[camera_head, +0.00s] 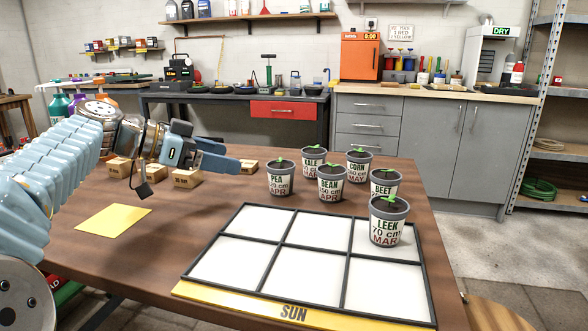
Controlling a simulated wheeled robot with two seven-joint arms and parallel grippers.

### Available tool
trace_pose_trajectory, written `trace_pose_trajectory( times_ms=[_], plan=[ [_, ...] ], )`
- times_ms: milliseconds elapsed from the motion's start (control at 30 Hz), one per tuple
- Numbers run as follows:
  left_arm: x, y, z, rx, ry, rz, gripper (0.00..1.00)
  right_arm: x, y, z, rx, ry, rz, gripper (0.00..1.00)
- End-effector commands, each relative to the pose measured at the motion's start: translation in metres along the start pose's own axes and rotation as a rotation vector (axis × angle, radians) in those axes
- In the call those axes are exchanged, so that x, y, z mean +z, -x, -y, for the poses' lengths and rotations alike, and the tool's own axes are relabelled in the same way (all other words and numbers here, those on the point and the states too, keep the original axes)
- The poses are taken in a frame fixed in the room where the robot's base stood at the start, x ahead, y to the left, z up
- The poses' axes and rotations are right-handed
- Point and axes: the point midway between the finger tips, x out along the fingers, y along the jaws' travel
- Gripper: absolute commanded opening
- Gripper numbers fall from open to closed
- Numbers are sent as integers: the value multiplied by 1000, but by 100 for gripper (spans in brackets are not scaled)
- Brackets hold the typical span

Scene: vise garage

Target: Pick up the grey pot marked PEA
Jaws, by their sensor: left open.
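The grey pot marked PEA (281,179) stands upright on the wooden table, with dark soil and a small green sprout. It is the leftmost of a group of similar marked pots. My left gripper (232,157) comes in from the left above the table, its fingers pointing right toward the PEA pot. It is open and empty, a short way left of the pot and apart from it. My right gripper does not show.
Pots KALE (313,161), BEAN (331,185), CORN (358,165) and BEET (385,185) stand close by. The LEEK pot (388,224) stands in the black-framed tray (279,266). Small cardboard boxes (187,179) and a yellow sheet (112,221) lie left.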

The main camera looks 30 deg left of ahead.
Motion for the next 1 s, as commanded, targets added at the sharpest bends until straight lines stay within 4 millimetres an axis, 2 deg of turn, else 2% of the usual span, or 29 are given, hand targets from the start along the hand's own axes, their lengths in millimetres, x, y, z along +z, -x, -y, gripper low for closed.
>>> trace_pose_trajectory(
  times_ms=[300, 400, 567, 833, 1000],
  plan=[
    [0, -61, -1, 5, 2, 1, 95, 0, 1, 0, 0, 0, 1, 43],
    [-1, -75, -1, 3, 1, 1, 95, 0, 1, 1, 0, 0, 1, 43],
    [-1, -88, -1, 3, 1, 1, 95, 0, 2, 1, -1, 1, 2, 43],
    [-6, -128, -5, 3, 2, 2, 95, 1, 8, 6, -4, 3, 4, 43],
    [-6, -136, -5, 0, 0, 1, 95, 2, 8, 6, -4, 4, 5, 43]
  ],
)
